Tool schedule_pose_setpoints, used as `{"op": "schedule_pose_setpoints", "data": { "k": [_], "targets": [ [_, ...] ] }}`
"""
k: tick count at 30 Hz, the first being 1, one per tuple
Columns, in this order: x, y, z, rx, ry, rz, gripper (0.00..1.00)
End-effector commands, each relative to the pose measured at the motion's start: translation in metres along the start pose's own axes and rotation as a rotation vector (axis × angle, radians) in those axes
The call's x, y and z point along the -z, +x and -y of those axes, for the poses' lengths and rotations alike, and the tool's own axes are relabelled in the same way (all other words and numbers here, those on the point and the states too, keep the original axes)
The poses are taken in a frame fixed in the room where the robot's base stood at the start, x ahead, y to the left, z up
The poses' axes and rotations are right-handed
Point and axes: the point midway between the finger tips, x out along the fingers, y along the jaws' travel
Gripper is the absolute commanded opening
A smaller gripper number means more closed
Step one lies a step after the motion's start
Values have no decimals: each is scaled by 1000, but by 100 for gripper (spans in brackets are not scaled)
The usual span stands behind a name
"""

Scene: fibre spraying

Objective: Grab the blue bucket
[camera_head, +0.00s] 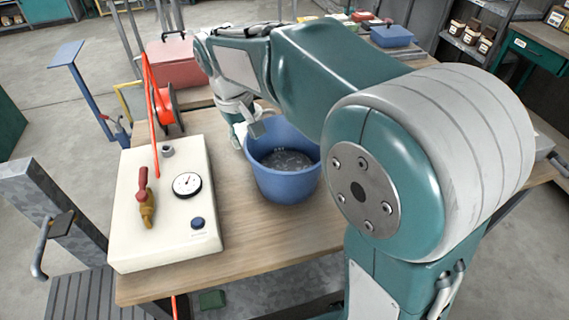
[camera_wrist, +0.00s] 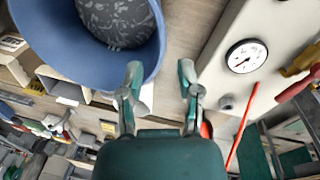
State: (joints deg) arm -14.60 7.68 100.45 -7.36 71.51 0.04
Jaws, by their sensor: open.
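The blue bucket (camera_head: 284,180) stands upright on the wooden table (camera_head: 270,238), with a dark speckled grey content or bottom inside. In the head view my gripper (camera_head: 250,131) is at the bucket's upper left rim, partly hidden behind my arm. In the wrist view my gripper (camera_wrist: 158,85) is open, with two teal and grey fingers apart and nothing between them. The bucket (camera_wrist: 150,50) fills the upper left there, its rim close to the left finger. I cannot tell whether that finger touches the rim.
A cream box with a gauge (camera_head: 187,184), a valve (camera_head: 146,205) and a blue knob stands left of the bucket. A red-orange reel (camera_head: 165,105) and red toolbox (camera_head: 172,62) are behind it. A blue box (camera_head: 391,36) is at the back right. Bare table lies in front of the bucket.

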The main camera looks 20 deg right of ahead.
Motion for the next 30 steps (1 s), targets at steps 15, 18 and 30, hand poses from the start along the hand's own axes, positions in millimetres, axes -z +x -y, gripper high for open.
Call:
{"op": "schedule_pose_setpoints", "data": {
  "k": [15, 18, 30],
  "targets": [
    [3, 62, 4, -4, -1, 6, 45],
    [3, 77, 1, -4, -1, 8, 45],
    [4, 108, 0, -4, -2, 3, 45]
  ]
}}
